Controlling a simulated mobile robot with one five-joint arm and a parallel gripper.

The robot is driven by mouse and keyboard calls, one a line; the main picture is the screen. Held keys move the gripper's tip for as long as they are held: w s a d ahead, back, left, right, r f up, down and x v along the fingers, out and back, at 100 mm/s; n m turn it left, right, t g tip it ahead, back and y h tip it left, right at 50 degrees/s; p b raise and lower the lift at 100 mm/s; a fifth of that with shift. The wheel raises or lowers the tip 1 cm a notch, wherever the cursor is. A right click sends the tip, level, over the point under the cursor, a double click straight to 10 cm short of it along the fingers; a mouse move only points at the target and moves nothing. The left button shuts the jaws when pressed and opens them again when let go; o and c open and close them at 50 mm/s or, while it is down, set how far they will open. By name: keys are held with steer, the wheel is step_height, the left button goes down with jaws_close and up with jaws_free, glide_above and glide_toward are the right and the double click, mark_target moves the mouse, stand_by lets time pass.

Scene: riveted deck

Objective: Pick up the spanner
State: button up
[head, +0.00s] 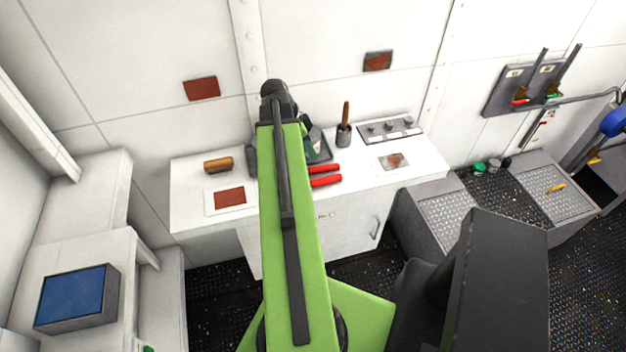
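I cannot make out a spanner for certain in the head view. A tool with two red handles (325,181) lies on the white counter (190,188), and its other end is hidden behind my green arm. My arm reaches up the middle of the view to a black joint over the back of the counter. My gripper cannot be made out; the arm hides what is behind it.
The counter also holds a brown cylinder (218,165), a dark pot (343,136) with a brown-handled item, and a grey knob panel (390,129). A blue-screened box (77,298) is at left. Grey textured boxes (452,218) stand at right. Dark floor shows between.

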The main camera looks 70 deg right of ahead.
mark_target(321, 167)
steer(key=b+x, duration=0.3)
steer(key=x, duration=0.2)
steer(key=shift+f+b, duration=0.3)
steer(key=shift+s+r, duration=0.1)
steer(key=b+x, duration=0.5)
steer(key=shift+f, duration=0.3)
steer(key=shift+a+r, duration=0.1)
steer(key=shift+r, duration=0.1)
jaws_close()
